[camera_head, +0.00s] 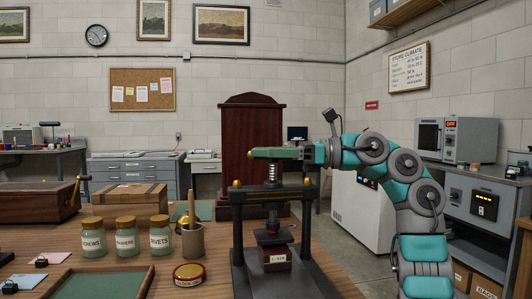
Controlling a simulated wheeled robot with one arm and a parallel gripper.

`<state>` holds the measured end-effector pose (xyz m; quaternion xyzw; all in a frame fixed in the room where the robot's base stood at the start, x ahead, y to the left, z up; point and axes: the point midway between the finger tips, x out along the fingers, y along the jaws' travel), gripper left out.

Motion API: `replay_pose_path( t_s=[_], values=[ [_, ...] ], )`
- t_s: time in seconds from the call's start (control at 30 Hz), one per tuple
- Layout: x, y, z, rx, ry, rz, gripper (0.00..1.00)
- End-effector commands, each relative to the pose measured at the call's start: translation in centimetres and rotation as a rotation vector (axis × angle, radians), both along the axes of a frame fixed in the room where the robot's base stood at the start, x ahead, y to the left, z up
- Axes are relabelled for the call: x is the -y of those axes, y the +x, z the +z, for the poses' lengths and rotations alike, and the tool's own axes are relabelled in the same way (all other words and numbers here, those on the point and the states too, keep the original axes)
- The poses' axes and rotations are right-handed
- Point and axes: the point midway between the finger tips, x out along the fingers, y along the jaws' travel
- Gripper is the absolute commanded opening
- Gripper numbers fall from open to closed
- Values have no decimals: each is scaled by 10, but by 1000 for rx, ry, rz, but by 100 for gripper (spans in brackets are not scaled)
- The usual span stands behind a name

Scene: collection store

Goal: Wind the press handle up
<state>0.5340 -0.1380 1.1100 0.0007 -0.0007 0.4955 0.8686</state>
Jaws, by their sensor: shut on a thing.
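The press (272,190) stands on the wooden table, with a dark crossbar on two black posts and brass-coloured caps. Its threaded screw (272,172) rises from the middle of the crossbar. My gripper (270,153) reaches in from the right, level, at the top of the screw. It is shut on the press handle, which the fingers mostly hide. Below the crossbar, the pressing plate (273,237) sits just over a dark red block (277,260) with a white label. I cannot tell whether they touch.
Left of the press are a cup with a wooden tool (193,240), a round tin (189,274), several labelled jars (126,236) and a green-lined tray (100,285). A wooden box (130,198) stands behind. A tall dark red cabinet (240,150) rises behind the press.

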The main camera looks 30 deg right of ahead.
Motion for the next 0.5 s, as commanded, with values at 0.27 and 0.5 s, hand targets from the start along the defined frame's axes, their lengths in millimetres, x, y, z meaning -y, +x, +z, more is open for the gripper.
replay_pose_path(
  t_s=[0.27, 0.5],
  values=[
    [-1, 0, -2, -2, -3, 2, 37],
    [0, 0, -1, -1, -2, 0, 59]
  ],
)
